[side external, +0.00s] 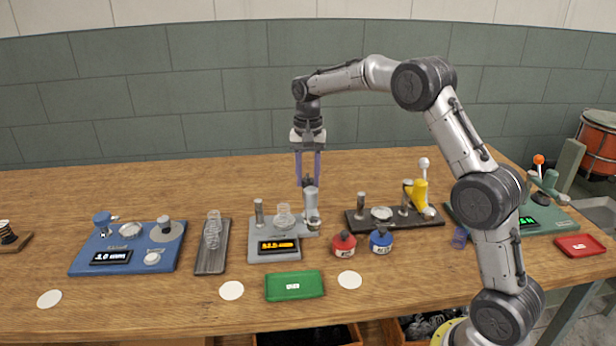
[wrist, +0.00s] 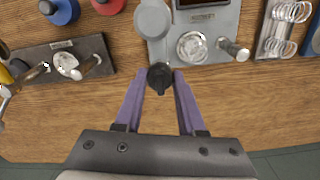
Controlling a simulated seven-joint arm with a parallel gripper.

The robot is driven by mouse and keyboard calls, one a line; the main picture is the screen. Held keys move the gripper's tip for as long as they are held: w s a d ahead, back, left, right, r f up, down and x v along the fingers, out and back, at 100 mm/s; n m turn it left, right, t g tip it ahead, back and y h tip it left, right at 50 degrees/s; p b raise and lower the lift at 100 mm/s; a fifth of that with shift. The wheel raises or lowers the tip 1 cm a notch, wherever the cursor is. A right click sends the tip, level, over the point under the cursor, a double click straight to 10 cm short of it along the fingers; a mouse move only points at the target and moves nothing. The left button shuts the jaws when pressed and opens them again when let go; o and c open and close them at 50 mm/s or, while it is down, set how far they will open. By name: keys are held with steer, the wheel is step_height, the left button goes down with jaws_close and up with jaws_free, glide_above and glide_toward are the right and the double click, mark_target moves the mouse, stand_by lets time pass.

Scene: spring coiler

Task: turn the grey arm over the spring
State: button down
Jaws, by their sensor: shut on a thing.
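The grey station (side external: 269,253) stands mid-table with an orange-lit display. A clear coil spring (side external: 284,215) stands upright on it and shows from above in the wrist view (wrist: 192,47). The grey arm (side external: 312,199) is at the station's right rear, beside the spring and not over it; in the wrist view its round grey end (wrist: 153,20) is left of the spring. My gripper (side external: 308,184) points down, its purple fingers shut on a dark knob (wrist: 160,77) at the arm. The fingers partly hide how the knob joins the arm.
A bare post (side external: 259,212) stands left of the spring. Red (side external: 343,243) and blue (side external: 381,241) pots are right of the station, a green tray (side external: 295,286) in front. A dark station with a yellow lever (side external: 419,194) is farther right. The table behind is clear.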

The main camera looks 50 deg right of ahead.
steer(key=m, duration=0.9)
steer(key=shift+r, duration=0.1)
steer(key=m, duration=0.4)
steer(key=shift+m, duration=2.4)
steer(key=c, duration=0.5)
jaws_free()
